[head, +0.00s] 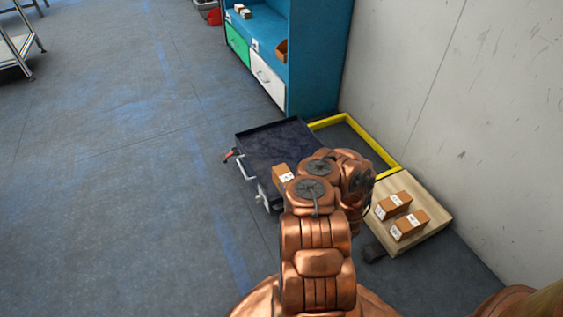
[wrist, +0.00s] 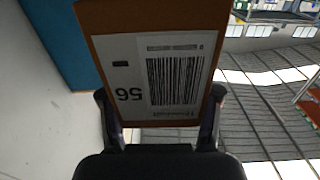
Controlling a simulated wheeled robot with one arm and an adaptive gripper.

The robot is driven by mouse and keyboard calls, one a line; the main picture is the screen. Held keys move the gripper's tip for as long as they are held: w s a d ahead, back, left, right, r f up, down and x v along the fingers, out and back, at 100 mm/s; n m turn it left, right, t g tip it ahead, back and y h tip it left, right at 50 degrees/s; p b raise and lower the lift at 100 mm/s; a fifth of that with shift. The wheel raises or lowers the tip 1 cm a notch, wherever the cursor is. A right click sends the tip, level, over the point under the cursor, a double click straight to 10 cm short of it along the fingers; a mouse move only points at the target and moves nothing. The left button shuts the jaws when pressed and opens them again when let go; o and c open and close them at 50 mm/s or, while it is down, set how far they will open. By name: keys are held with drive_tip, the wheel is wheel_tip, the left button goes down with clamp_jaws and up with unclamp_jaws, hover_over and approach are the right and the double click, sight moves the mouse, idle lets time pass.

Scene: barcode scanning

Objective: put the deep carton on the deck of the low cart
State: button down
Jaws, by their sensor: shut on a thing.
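My gripper (wrist: 160,94) is shut on the deep carton (wrist: 155,18), a brown box. Its white label with a barcode and the number 56 faces the wrist camera. In the head view the carton (head: 281,174) shows just left of my arm, over or beside the near edge of the low cart; its height above the deck cannot be told. The low cart has a dark, bare deck (head: 275,140) with a raised rim. My arm hides the gripper fingers and part of the cart's near right side in the head view.
A pale wooden platform (head: 434,212) with two labelled cartons (head: 410,225) lies right of my arm. A yellow floor frame (head: 372,143) lies between cart and wall. A blue shelf unit (head: 310,60) stands behind the cart. Open floor (head: 120,180) lies to the left.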

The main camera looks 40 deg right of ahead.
drive_tip(key=shift+d+f, duration=0.2)
drive_tip(key=shift+d, duration=0.1)
drive_tip(key=w+d+f+b, duration=0.1)
drive_tip(key=w+d+b, duration=0.1)
drive_tip(key=d+b, duration=0.1)
drive_tip(key=w+d+f+b, duration=0.2)
drive_tip(key=d, duration=0.4)
drive_tip(key=w+d+f+b, duration=0.1)
drive_tip(key=w+d+b, duration=0.2)
drive_tip(key=d, duration=0.1)
drive_tip(key=shift+d+f+b, duration=0.35)
drive_tip(key=shift+f, duration=0.05)
drive_tip(key=shift+c, duration=1)
unclamp_jaws()
drive_tip(key=shift+f, duration=0.1)
